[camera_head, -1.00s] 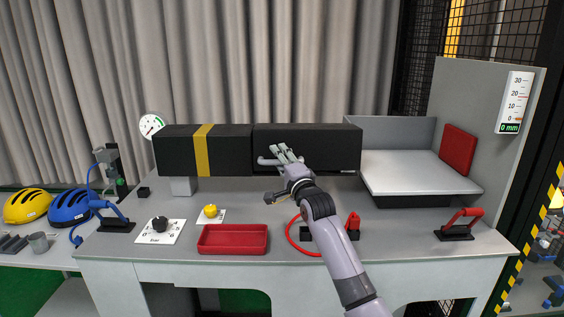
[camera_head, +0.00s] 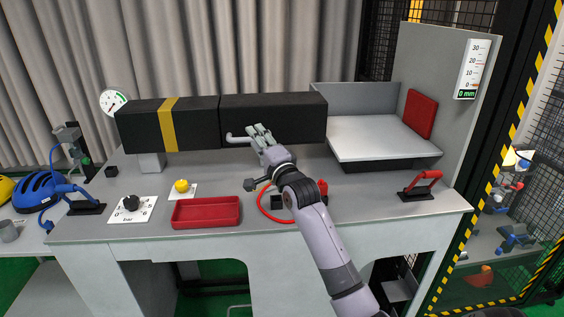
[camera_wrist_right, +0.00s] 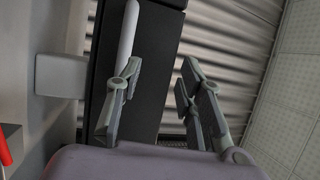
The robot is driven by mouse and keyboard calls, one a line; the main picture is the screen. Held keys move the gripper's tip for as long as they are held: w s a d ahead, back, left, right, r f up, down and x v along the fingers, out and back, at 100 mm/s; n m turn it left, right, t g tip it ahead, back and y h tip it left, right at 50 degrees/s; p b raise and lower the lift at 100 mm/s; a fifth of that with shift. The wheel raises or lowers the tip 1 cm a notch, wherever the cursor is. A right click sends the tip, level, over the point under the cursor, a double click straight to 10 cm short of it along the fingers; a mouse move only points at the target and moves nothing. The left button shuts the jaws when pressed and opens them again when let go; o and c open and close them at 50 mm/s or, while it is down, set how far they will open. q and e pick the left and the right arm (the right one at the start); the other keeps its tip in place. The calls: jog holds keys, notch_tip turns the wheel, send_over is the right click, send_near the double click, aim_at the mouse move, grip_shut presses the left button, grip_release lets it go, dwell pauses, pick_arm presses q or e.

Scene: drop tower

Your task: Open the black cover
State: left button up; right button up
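The black cover (camera_head: 285,112) is the right-hand section of a long dark box on the bench. It sits closed against the left section (camera_head: 140,125), which has a yellow band. A light grey handle (camera_head: 236,138) sticks out at the cover's lower left front. My right gripper (camera_head: 258,133) is at the handle's right end. In the right wrist view, its two fingers (camera_wrist_right: 160,85) are spread apart. The pale handle bar (camera_wrist_right: 128,35) runs up to the left finger; whether they touch I cannot tell. My left gripper is not in view.
A red-handled lever (camera_head: 420,186) stands at the right. A grey platform (camera_head: 375,138) is right of the cover, beside an upright panel (camera_head: 440,100).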

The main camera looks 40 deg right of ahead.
jog(key=r+p+v, duration=0.2)
jog(key=p+v, duration=0.2)
jog(key=v, duration=0.9)
jog(key=shift+s+f, duration=0.2)
jog(key=shift+s, duration=0.15)
dwell(0.4)
jog(key=shift+p, duration=0.35)
dwell(0.4)
